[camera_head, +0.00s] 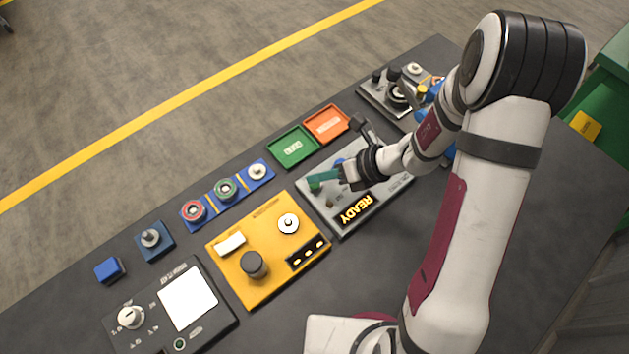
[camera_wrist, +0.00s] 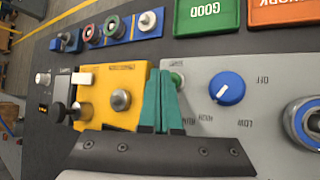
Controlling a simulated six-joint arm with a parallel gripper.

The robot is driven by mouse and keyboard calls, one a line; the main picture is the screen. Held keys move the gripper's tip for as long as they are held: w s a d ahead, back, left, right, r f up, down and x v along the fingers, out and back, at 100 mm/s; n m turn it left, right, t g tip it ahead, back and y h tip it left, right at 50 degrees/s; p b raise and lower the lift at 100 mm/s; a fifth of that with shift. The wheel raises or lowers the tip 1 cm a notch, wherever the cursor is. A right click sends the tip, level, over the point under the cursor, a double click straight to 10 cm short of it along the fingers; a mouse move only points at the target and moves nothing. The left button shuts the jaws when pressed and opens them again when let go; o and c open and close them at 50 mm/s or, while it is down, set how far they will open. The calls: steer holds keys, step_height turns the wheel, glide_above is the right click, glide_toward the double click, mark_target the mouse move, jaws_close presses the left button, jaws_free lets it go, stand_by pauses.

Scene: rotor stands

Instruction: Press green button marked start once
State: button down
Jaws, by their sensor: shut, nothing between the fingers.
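A grey panel (camera_head: 390,187) with a lit READY display (camera_head: 356,210) lies under my gripper (camera_head: 312,181). In the wrist view my two teal fingers (camera_wrist: 161,78) are shut together with nothing between them. A small pale-green round button (camera_wrist: 178,78) shows on the grey panel (camera_wrist: 275,85), right beside the fingertips and partly hidden by them. I cannot read a start mark on it, and I cannot tell whether the fingers touch it. A blue knob (camera_wrist: 227,88) with OFF and LOW marks sits to its right.
A yellow panel (camera_head: 268,275) with a black knob lies left of the grey one. A green tray (camera_head: 293,147) and an orange tray (camera_head: 326,124) lie behind. A dark panel (camera_head: 215,322) stands front left. The table's front right is clear.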

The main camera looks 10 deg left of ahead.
steer(key=shift+f, duration=0.15)
steer(key=shift+f, duration=0.3)
